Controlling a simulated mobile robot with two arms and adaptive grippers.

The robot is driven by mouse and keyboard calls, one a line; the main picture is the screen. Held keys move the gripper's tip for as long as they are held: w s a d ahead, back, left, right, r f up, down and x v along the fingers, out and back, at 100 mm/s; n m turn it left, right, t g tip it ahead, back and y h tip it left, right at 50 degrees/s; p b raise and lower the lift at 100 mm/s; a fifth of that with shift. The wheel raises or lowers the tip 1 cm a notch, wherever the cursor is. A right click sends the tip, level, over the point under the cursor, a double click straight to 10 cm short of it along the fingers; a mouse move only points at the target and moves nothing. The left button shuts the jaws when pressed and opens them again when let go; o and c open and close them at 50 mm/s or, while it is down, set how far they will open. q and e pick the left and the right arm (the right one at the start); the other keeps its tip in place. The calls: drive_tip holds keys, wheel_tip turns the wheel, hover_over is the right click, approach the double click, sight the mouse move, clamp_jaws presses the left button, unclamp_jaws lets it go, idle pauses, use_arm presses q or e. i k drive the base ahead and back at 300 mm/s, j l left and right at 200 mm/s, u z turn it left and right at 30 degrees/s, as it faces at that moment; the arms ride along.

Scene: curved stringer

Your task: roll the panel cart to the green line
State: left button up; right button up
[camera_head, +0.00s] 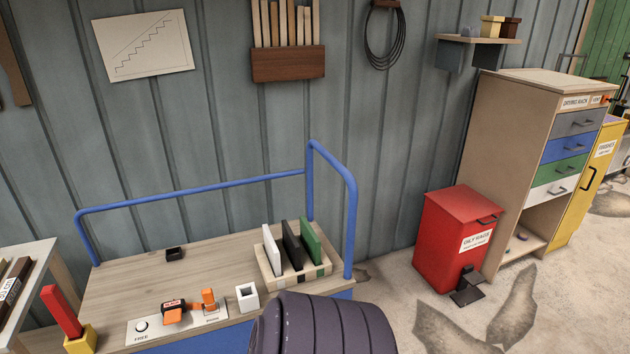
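The panel cart (200,262) has a wooden deck and blue tube rails, and stands along the grey wall. A slotted wooden rack (292,285) on its right end holds a white panel (273,250), a black panel (293,246) and a green panel (311,241), all upright. A plate on the near edge reads "FREE" at its left; an orange lever (174,316) and an upright orange piece (208,298) sit on it. Neither gripper is in view. A dark ribbed part of my arm hides the cart's near right corner. I see no green floor line.
A red oily-rags bin (452,243) with a black pedal stands right of the cart. Beyond it are a wooden drying-rack cabinet (508,150) and a yellow cabinet (590,185). A pale table (35,258) stands close at the left. Stained concrete floor is open at lower right.

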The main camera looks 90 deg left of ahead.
sight(121, 294)
drive_tip(key=u, duration=3.55)
